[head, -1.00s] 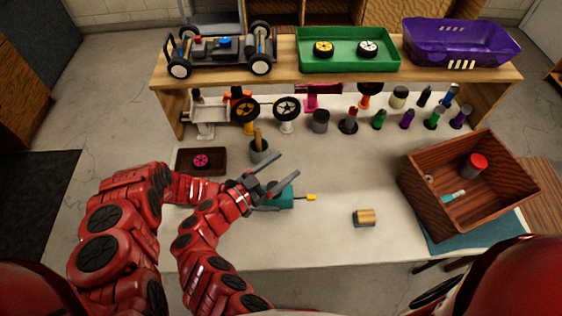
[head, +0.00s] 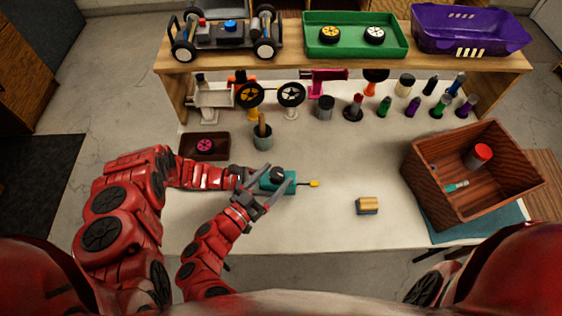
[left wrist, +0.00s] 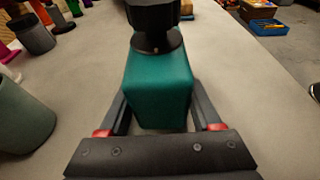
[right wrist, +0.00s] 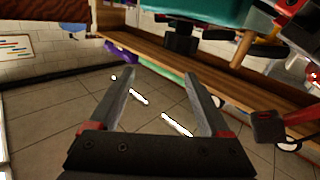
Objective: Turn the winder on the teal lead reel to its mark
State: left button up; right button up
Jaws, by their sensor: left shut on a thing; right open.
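My left gripper (left wrist: 158,108) is shut on the teal body. In the right wrist view the winder (right wrist: 182,40) appears past the fingertips, under the teal body (right wrist: 200,12). I cannot make out the mark.
A grey-green cup (head: 263,140) and a dark tray (head: 187,150) with a pink wheel stand behind the reel. A shelf (head: 340,65) crosses the back.

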aim_at(281, 169)
jog(key=shift+s+a+f+n+t+y, duration=1.2)
jog(key=shift+s+f+n+t+y, duration=0.4)
jog(key=shift+s+f+y, duration=0.75)
jog(key=x, duration=1.2)
jog(key=shift+w+a+r, duration=0.1)
jog(key=shift+a+r, duration=0.05)
jog(key=shift+r, duration=0.05)
grip_shut()
jog(key=shift+m+g+h, duration=0.8)
jog(key=shift+m+h, duration=0.5)
jog(key=shift+h, duration=0.05)
jog(key=shift+s+d+m+g+h, duration=0.3)
jog(key=shift+m+g+h, duration=0.1)
jog(key=shift+h, duration=0.1)
